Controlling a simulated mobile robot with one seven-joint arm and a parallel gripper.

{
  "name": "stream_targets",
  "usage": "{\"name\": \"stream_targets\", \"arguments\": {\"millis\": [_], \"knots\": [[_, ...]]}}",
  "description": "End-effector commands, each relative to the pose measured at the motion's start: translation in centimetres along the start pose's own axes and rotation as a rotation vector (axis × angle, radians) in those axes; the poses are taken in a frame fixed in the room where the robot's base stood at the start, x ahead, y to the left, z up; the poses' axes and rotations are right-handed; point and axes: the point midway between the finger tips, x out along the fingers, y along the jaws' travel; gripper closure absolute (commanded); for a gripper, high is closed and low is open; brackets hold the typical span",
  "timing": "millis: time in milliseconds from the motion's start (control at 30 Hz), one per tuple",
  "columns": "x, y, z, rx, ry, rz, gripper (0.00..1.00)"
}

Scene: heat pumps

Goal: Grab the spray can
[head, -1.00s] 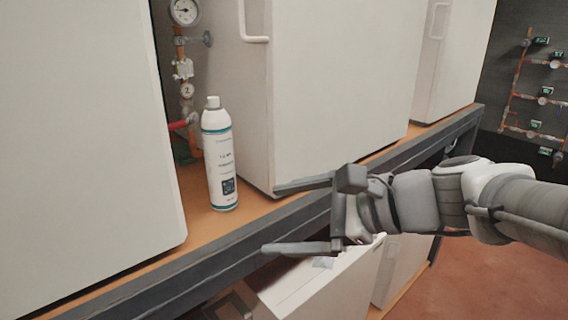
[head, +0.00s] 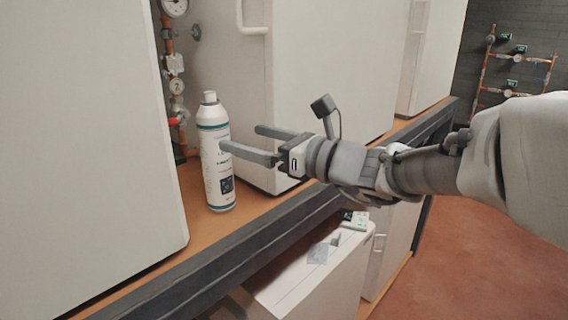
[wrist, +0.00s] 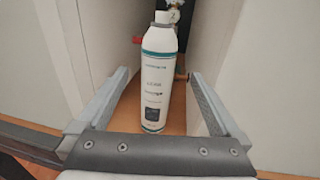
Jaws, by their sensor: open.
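The spray can (head: 215,165) is white with a teal band and a white cap. It stands upright on the orange shelf, in the gap between two white cabinets. My gripper (head: 238,139) is open, with its fingers pointing at the can; in the head view the nearer finger's tip overlaps the can's right edge. In the wrist view the can (wrist: 157,80) stands centred ahead, between the lines of the two open fingers (wrist: 160,85). I cannot tell whether any finger touches the can.
A white cabinet (head: 80,130) stands left of the can and another (head: 330,70) stands right, close to my fingers. Pipes with gauges (head: 176,88) are behind the can. The orange shelf (head: 195,225) has a dark front rail (head: 200,270). A white box (head: 310,270) is below.

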Motion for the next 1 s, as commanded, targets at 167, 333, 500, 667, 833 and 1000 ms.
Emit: {"name": "stream_targets", "arguments": {"millis": [167, 333, 500, 667, 833, 1000], "knots": [[3.2, 0.1, 0.1, -0.001, 0.001, 0.003, 0.0], [4.4, 0.0, 0.1, -0.001, 0.001, 0.001, 0.0], [6.3, 0.2, 0.4, -0.001, 0.001, 0.003, 0.0], [8.6, 0.2, 0.5, -0.001, 0.002, 0.002, 0.0], [9.7, 0.2, 0.5, -0.001, 0.0, 0.001, 0.0], [9.6, 0.2, 0.4, -0.002, 0.0, 0.0, 0.0]]}}
